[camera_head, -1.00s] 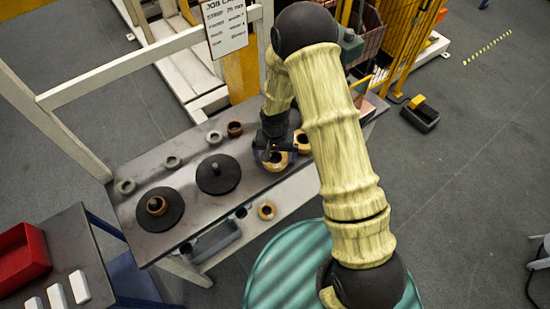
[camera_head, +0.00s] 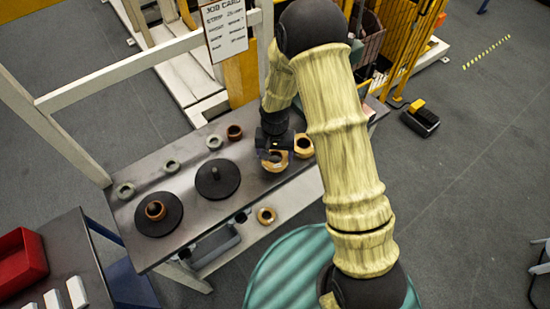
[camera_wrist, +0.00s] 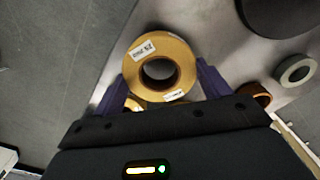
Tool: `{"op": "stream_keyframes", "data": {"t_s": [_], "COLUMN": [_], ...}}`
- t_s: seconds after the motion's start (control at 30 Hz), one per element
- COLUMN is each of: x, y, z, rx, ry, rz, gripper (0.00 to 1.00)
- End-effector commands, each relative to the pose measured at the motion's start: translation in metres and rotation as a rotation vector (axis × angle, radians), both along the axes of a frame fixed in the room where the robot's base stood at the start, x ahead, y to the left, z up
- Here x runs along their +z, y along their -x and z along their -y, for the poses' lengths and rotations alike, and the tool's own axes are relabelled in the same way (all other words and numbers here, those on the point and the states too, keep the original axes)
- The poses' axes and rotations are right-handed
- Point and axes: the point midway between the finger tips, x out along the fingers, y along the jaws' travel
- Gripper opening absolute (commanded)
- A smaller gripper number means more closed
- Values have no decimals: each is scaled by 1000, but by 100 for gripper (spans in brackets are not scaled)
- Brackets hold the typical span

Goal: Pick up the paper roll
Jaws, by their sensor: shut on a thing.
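The paper roll, a tan-yellow ring with white labels and a dark hollow core, shows large in the wrist view (camera_wrist: 182,54). My gripper (camera_wrist: 162,86) is shut on it, with one purple finger against each side. In the head view the held roll (camera_head: 272,167) is partly hidden under my gripper (camera_head: 275,152), over the right part of the grey bench. It looks clear of the bench top, but its height is hard to judge. A similar tan roll (camera_head: 303,153) stands close on its right.
The bench (camera_head: 195,150) also carries a bare black disc with a peg (camera_head: 217,188), another black disc (camera_head: 140,222) bearing a copper roll (camera_head: 155,210), a brown ring (camera_head: 234,132) and several grey rings. Another tan roll (camera_head: 266,217) lies on the lower shelf. A white frame post rises behind.

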Motion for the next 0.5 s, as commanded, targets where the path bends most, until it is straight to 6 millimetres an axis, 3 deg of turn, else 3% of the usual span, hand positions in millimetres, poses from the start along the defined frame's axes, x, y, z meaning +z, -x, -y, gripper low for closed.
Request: {"op": "stream_keyframes", "data": {"t_s": [0.3, 0.5], "x": [53, 70], "y": [-1, 0], "z": [0, 0], "rx": [1, 1], "ry": [-2, -1], "rz": [5, 1], "gripper": [52, 52]}}
